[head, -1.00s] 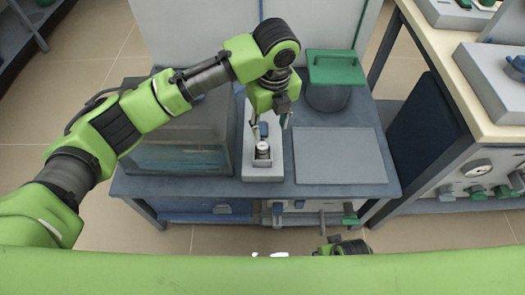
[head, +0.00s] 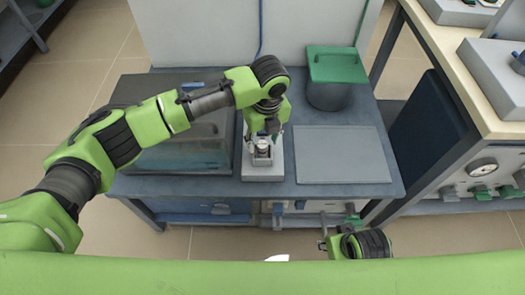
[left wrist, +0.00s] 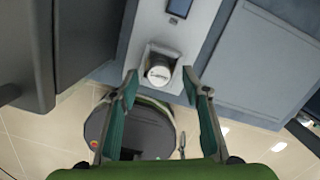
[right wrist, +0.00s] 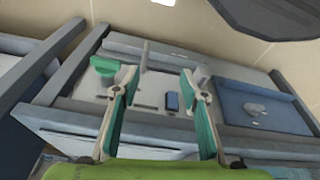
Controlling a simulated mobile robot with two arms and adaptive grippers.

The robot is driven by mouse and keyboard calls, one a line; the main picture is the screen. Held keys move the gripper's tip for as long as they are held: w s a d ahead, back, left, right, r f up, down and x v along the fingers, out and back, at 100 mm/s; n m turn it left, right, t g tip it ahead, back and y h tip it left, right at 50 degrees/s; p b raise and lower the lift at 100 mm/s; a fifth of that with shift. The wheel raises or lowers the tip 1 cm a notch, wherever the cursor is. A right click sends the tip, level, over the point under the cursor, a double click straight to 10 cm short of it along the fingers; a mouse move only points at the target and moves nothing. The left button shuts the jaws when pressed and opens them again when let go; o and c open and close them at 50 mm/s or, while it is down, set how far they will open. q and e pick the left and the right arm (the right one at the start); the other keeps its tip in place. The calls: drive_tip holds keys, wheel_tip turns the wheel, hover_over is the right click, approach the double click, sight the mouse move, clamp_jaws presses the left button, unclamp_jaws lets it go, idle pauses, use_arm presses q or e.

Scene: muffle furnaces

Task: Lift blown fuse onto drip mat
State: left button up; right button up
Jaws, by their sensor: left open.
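The blown fuse (head: 263,147), a short pale cylinder with a dark marking on its top, stands in a socket in the grey fuse holder (head: 262,171). It also shows in the left wrist view (left wrist: 158,73). My left gripper (left wrist: 161,84) is open, its fingertips apart on either side of the fuse's line of sight; contact cannot be told. In the head view my left gripper (head: 265,136) partly covers the holder. The drip mat (head: 342,155) is a bare grey rectangle to the right; it also shows in the left wrist view (left wrist: 265,60). My right gripper (right wrist: 160,82) is open and empty.
A dark glass-sided box (head: 180,150) stands left of the holder. A grey bin with a green lid (head: 336,68) stands behind the mat. The bench front carries knobs and handles (head: 322,215). Another bench (head: 470,120) is at the right.

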use_arm(q)
drive_tip(key=shift+w+a+f, duration=0.1)
drive_tip(key=shift+w+f, duration=0.05)
drive_tip(key=shift+f, duration=1.1)
use_arm(e)
drive_tip(key=shift+w+v, duration=0.2)
drive_tip(key=shift+v, duration=1.05)
use_arm(q)
drive_tip(key=shift+c, duration=0.4)
clamp_jaws()
